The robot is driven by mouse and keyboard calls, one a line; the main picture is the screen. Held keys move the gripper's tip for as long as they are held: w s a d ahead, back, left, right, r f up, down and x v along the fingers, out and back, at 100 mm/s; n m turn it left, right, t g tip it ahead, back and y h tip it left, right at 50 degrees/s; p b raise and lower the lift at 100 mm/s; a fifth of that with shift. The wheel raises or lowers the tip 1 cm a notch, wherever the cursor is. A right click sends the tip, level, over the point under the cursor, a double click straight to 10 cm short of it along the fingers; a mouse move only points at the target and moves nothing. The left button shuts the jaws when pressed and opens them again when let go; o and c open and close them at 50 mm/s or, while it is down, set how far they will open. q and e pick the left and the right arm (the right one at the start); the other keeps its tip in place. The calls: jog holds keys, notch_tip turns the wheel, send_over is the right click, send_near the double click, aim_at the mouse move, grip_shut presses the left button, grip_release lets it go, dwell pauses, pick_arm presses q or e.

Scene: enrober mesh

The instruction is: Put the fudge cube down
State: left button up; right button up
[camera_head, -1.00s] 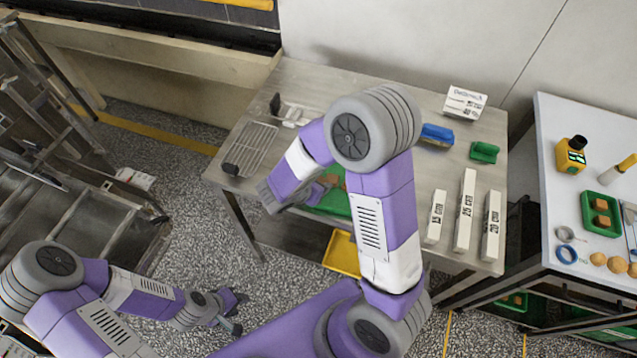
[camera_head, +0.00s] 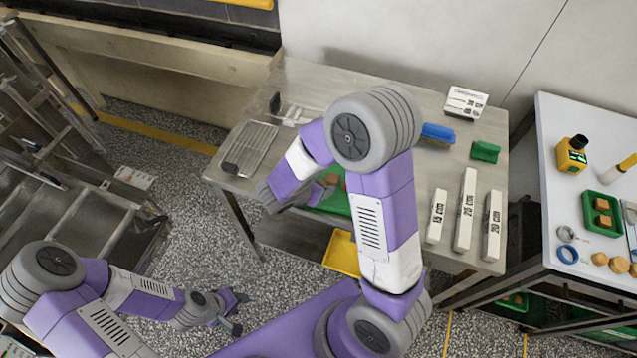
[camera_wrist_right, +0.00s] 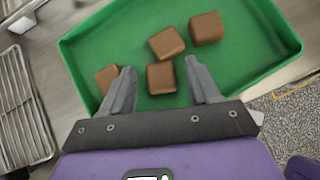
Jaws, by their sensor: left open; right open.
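Several brown fudge cubes lie in the green tray (camera_wrist_right: 243,58) in the right wrist view. One fudge cube (camera_wrist_right: 161,78) lies between the spread fingers of my right gripper (camera_wrist_right: 159,68), with gaps visible on both sides. Another cube (camera_wrist_right: 107,77) is beside the left finger, partly hidden by it. Two more cubes (camera_wrist_right: 166,43) (camera_wrist_right: 207,28) lie farther back. In the head view my right arm hides much of the tray (camera_head: 336,204). My left gripper (camera_head: 238,312) is open and empty, above the floor at the lower left.
The tray stands on a steel table (camera_head: 400,200) with a wire rack (camera_head: 250,150) at its left. Blue (camera_head: 437,133) and green (camera_head: 484,151) blocks and labelled white bars (camera_head: 465,210) lie to the right. A white table (camera_head: 560,120) stands farther right.

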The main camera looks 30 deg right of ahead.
jog(key=p+v, duration=0.3)
jog(key=v, duration=0.9)
jog(key=s+a+f+m+g+y, duration=0.3)
jog(key=s+f+m+y, duration=0.15)
jog(key=f, duration=0.35)
jog(key=s+a+f+m+g+y, duration=0.4)
jog(key=s+f+m, duration=0.2)
jog(key=f, duration=0.2)
notch_tip(320, 180, down, 9)
jog(key=w+m+t+y, duration=0.1)
jog(key=m+t+y, duration=0.2)
jog(key=m, duration=1.2)
jog(key=shift+d+t+y, duration=0.2)
jog(key=shift+t+y, duration=0.15)
jog(key=shift+t, duration=0.25)
jog(key=shift+f, duration=0.15)
